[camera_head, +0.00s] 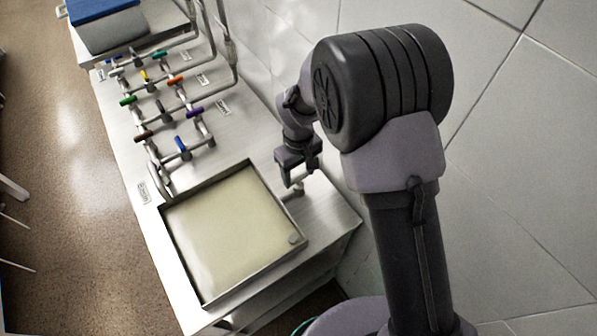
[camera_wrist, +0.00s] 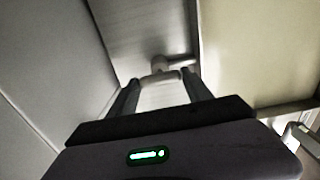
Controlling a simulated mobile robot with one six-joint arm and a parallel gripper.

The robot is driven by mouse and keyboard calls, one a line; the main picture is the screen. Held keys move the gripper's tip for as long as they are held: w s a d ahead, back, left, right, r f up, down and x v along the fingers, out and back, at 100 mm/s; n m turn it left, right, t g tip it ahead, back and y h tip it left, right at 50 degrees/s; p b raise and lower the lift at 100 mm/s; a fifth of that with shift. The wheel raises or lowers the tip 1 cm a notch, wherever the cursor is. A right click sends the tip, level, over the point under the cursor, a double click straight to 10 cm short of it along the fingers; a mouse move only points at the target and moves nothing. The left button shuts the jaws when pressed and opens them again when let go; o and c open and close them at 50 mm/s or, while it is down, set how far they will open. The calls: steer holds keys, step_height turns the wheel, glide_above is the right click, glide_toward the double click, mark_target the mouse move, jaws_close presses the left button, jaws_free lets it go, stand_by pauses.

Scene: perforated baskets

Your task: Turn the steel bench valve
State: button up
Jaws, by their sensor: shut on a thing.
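The steel bench valve (camera_head: 299,188) stands at the right edge of the bench, beside the sink's upper right corner. My gripper (camera_head: 293,178) comes down over it from above and partly hides it. In the wrist view, the valve (camera_wrist: 160,63) is a pale metal stem with a short arm reaching right. Its handle lies between the two fingers of my gripper (camera_wrist: 162,84), and the gripper is shut on it. The handle's exact turn angle is hard to tell.
A square shallow sink (camera_head: 232,289) lies left of the valve. Several coloured taps on pipes (camera_head: 183,148) stand farther along the steel bench (camera_head: 238,122). A tiled wall (camera_head: 520,170) is close on the right. Blue and grey items (camera_head: 110,28) sit at the far end.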

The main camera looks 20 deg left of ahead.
mark_target(299, 176)
steer(key=shift+w, duration=0.1)
steer(key=o, duration=1.4)
steer(key=shift+c, duration=0.2)
step_height(299, 176, up, 18)
steer(key=p, duration=0.3)
steer(key=shift+f+p, duration=0.25)
steer(key=shift+p, duration=0.15)
